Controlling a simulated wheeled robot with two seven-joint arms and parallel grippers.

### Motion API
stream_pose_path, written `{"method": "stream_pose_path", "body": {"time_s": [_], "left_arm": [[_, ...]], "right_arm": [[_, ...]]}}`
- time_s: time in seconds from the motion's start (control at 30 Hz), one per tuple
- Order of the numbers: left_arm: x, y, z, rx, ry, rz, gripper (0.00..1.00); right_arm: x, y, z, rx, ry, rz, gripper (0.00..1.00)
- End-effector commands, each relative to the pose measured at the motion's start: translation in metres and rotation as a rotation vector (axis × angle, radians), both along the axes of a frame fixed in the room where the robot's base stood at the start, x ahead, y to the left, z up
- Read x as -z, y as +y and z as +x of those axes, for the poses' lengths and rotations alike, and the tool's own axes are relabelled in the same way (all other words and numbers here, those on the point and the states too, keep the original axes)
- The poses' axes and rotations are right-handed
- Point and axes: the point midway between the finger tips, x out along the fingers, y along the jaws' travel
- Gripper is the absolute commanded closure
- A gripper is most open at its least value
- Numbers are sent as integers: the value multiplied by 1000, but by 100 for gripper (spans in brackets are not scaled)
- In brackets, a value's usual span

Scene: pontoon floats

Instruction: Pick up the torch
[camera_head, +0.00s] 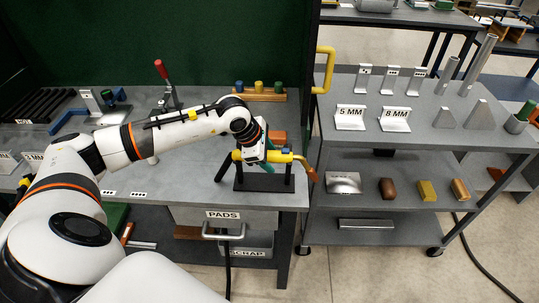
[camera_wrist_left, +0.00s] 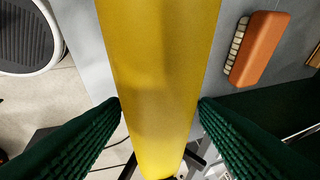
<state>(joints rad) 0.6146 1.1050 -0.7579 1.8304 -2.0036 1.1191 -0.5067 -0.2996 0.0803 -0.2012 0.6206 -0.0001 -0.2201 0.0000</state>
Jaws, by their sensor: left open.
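The torch (camera_head: 283,157) is a yellow cylinder with a copper-coloured tip at its right end. It lies across a black stand (camera_head: 252,182) near the front edge of the grey bench. In the left wrist view the yellow torch body (camera_wrist_left: 160,60) runs through the middle of the picture. My left gripper (camera_head: 264,161) is over the torch and hides part of its middle. Its dark green ribbed fingers (camera_wrist_left: 160,103) are open, one on each side of the yellow body. I cannot tell whether they touch it. My right gripper is not in view.
An orange brush (camera_wrist_left: 258,49) lies behind the torch. A wooden rack with coloured knobs (camera_head: 260,93) and a red-handled clamp (camera_head: 162,72) stand farther back. A yellow handle (camera_head: 324,70) and a grey shelf cart (camera_head: 420,135) are to the right. The PADS drawer (camera_head: 205,216) is below.

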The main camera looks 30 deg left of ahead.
Motion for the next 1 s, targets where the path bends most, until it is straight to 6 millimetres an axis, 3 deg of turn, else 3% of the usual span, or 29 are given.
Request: {"method": "stream_pose_path", "body": {"time_s": [0.23,0.53,0.83,1.0], "left_arm": [[2,0,1,0,0,0,46],[2,0,1,0,0,0,95],[-5,0,2,-1,-8,-3,96],[-26,0,3,0,-11,-1,96]], "right_arm": [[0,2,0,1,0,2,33],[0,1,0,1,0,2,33],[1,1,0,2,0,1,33],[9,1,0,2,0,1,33]]}}
